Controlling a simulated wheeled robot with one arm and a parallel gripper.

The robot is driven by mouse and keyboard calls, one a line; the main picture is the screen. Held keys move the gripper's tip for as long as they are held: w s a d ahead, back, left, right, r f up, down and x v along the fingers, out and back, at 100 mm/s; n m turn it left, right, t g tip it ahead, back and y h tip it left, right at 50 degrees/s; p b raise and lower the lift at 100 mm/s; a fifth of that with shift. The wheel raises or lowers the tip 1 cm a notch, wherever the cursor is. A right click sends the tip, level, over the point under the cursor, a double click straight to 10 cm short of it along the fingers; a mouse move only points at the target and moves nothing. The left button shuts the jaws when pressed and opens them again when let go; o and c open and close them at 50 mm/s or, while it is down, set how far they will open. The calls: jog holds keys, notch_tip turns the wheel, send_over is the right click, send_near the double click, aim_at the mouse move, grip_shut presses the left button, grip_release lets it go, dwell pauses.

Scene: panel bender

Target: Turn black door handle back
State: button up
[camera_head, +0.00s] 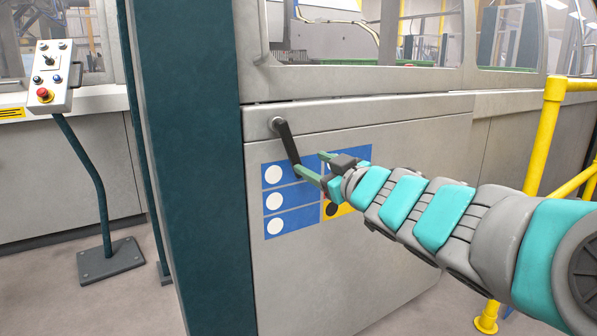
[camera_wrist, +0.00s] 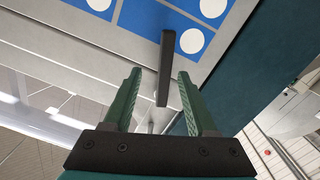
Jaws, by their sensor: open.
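The black door handle (camera_head: 287,143) is mounted on a round grey hub near the top left corner of the grey machine panel (camera_head: 350,250). It slants down and slightly right from the hub. My gripper (camera_head: 315,165) is open beside the handle's lower part, with its green fingers pointing at the panel. In the wrist view the handle (camera_wrist: 166,70) stands between the two open fingers of my gripper (camera_wrist: 160,85), with clear gaps on both sides. In the head view, my gripper hides part of the label behind it.
A blue sign with white circles (camera_head: 273,201) is on the panel below the handle. A dark teal post (camera_head: 190,170) stands close left. A yellow railing (camera_head: 543,130) stands at the right. A control pedestal (camera_head: 50,78) is at the far left.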

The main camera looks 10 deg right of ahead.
aim_at(295, 155)
jog(key=shift+n+y, duration=0.3)
jog(key=shift+y, duration=0.1)
jog(key=shift+a+r+b+x, duration=0.15)
jog(key=shift+b+x, duration=0.15)
jog(key=shift+x, duration=0.9)
jog(key=shift+a+r+b+x, duration=0.15)
jog(key=shift+b+x, duration=0.2)
jog(key=shift+x, duration=0.85)
jog(key=shift+a+b+x, duration=0.15)
jog(key=shift+b+x, duration=0.15)
jog(key=shift+x, duration=0.95)
jog(key=shift+s, duration=0.15)
grip_shut()
